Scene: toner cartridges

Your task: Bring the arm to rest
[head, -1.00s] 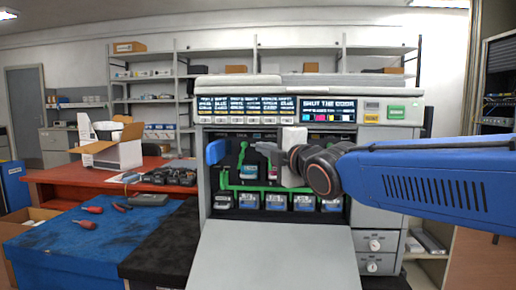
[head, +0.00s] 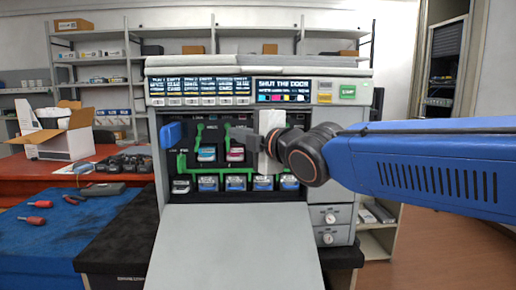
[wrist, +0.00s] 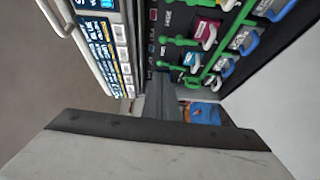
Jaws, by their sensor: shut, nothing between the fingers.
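My gripper (head: 244,134) is at the end of my blue arm, in front of the printer's open bay, pointing left in the head view. In the wrist view its dark fingers (wrist: 168,97) are together with nothing between them. The printer (head: 333,152) stands behind it with its grey front door (head: 235,248) folded down. Inside are a row of cartridges along the bottom and two upper ones, a blue-labelled one (head: 207,154) and a red-labelled one (head: 236,154), with green levers. My gripper hides part of the bay's right side.
The printer's display (head: 292,91) reads "SHUT THE DOOR". A blue handle (head: 171,134) sticks out at the bay's left edge. A blue mat (head: 60,225) with red-handled tools and an open carton (head: 65,140) lie to the left. Open floor (head: 440,240) shows at the right.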

